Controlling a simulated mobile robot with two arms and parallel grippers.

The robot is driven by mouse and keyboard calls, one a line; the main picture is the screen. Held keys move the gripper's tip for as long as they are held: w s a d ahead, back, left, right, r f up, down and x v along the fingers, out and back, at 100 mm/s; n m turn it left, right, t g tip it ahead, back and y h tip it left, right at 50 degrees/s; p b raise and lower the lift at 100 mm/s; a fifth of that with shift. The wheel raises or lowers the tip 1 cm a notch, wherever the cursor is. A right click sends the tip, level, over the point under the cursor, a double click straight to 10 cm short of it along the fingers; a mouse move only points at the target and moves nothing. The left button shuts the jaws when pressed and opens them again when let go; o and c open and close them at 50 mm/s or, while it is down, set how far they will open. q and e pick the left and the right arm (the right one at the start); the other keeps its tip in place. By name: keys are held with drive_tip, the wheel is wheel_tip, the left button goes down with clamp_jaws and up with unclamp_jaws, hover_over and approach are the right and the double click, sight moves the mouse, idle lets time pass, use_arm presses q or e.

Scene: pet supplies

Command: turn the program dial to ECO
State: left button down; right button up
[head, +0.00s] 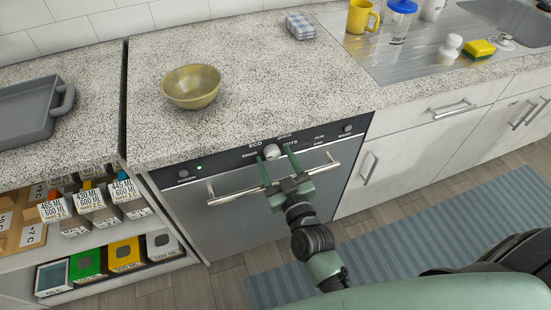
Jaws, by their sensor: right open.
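The program dial (272,151) is a small pale round knob on the dark control panel (228,161) along the top of the dishwasher (232,222). Labels ring it, with ECO (256,144) at its upper left. My right gripper (274,152) is open, with its two green fingers on either side of the dial. I cannot tell whether the fingers touch it, and the dial's pointer is too small to read. My left gripper is not in view.
The dishwasher's bar handle (232,194) runs just below the panel, under my right gripper. A yellow bowl (191,86) and a folded checked cloth (300,26) lie on the counter above. A striped mat (400,238) covers floor at right.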

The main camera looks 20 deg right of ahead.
drive_tip(key=shift+w, duration=0.1)
drive_tip(key=shift+c, duration=0.3)
clamp_jaws()
drive_tip(key=shift+r+m+p, duration=0.1)
drive_tip(key=shift+m+p, duration=0.8)
drive_tip(key=shift+m, duration=0.4)
drive_tip(key=m+p, duration=0.1)
drive_tip(key=m, duration=0.1)
drive_tip(key=shift+m, duration=0.3)
drive_tip(key=m+p, duration=0.1)
drive_tip(key=m, duration=0.2)
drive_tip(key=shift+m+p, duration=0.3)
drive_tip(key=shift+m, duration=1.4)
